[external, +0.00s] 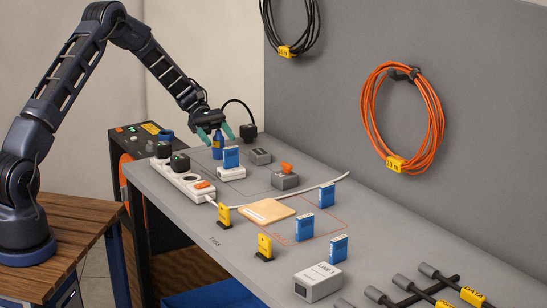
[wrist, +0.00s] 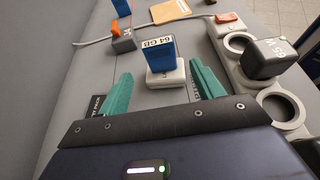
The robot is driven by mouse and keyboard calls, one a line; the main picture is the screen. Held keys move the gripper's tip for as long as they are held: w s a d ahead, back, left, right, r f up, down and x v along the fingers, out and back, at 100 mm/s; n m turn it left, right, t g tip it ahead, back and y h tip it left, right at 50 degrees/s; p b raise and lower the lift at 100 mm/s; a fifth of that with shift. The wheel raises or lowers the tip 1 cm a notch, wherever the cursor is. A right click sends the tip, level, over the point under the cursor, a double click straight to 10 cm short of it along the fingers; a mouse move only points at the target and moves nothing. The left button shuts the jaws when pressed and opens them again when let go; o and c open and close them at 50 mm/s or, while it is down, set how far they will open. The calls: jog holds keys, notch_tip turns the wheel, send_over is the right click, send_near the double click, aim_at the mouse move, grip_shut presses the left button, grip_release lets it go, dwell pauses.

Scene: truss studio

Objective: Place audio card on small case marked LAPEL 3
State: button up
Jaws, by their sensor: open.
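A blue audio card (external: 231,157) stands upright on a small white case (external: 231,173). In the wrist view the card (wrist: 159,54), labelled 64 GB, stands on the white case (wrist: 166,78) between and beyond my fingertips. My gripper (external: 218,133), with teal fingers, is open and empty just behind and above that card. In the wrist view my gripper (wrist: 159,70) has its fingers spread wide, apart from the card. I cannot read LAPEL 3 on any case. More blue cards stand at the right (external: 326,195), in the middle (external: 304,228) and in front (external: 338,247).
A white power strip (external: 180,181) with black plugs runs along the left edge. Grey cases (external: 260,156), one with an orange piece (external: 285,179), stand behind. A tan pad (external: 266,210), yellow tags (external: 224,216) and a LINE 1 box (external: 318,281) lie nearer.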

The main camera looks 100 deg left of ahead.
jog(key=shift+v, duration=1.05)
jog(key=w+d+r+m+g+y, duration=0.1)
jog(key=w+d+r+m+g, duration=0.15)
jog(key=d+r, duration=0.5)
jog(key=w+d+r+m+g, duration=0.2)
jog(key=w+d+r+m, duration=0.2)
jog(key=d, duration=0.7)
jog(key=w+d+r+m+g+y, duration=0.1)
jog(key=w+d+r+m+g, duration=0.25)
jog(key=d, duration=0.55)
jog(key=s+d+r+m+y, duration=0.2)
jog(key=s+d+r+m, duration=0.15)
jog(key=d, duration=0.55)
jog(key=s+d+r+m+y, duration=0.2)
jog(key=s+d+r+m, duration=0.15)
jog(key=d, duration=0.55)
jog(key=s+d+r+m+y, duration=0.1)
jog(key=s+d+r+m, duration=0.2)
jog(key=d, duration=0.6)
jog(key=s+d+m+t+y, duration=0.2)
jog(key=s+d+m, duration=0.5)
jog(key=s, duration=0.6)
jog(key=shift+s+d+t+y, duration=0.3)
jog(key=shift+d+t, duration=0.2)
jog(key=shift+d, duration=0.7)
